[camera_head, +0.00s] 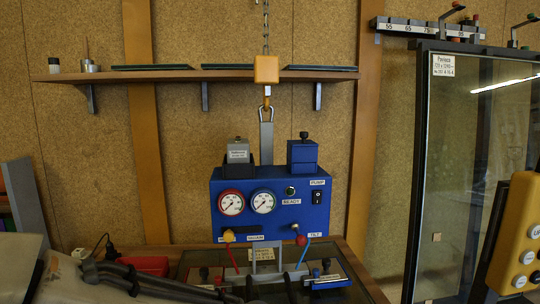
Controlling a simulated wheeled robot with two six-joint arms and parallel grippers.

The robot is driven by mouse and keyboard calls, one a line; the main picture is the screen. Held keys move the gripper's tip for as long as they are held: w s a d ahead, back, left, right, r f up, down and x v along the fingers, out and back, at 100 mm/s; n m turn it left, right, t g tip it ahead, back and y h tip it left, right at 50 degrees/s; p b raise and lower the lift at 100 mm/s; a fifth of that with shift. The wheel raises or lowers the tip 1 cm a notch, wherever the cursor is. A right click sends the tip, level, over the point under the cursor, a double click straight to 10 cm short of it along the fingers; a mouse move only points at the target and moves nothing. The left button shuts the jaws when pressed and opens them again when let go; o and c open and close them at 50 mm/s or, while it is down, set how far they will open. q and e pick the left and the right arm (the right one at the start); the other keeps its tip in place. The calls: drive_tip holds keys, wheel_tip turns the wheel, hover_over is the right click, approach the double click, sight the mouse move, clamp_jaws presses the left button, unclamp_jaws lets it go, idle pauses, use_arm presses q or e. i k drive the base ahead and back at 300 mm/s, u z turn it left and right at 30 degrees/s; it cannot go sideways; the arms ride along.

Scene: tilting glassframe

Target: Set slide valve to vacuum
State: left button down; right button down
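A blue control box (270,217) hangs on a hook in the middle of the view. On its lower left front is the slide valve, with a yellow knob (228,236) at the left end of a short dark slot (249,229). A small label (256,238), which seems to read VACUUM, sits right of the knob. Another label at the left is partly covered by the knob. Two round gauges, one red-rimmed (231,203) and one blue-rimmed (263,202), sit above the valve. I cannot make out either gripper in this view.
A red-knobbed lever (301,240) beside a TILT label and a black pump switch (316,197) are on the same box. Hoses and a metal frame lie below it. A tall glass pane (470,170) and a yellow button pendant (520,235) stand at the right.

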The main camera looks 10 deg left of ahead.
sight(228, 236)
drive_tip(key=u, duration=0.7)
drive_tip(key=i, duration=0.4)
drive_tip(key=z, duration=0.05)
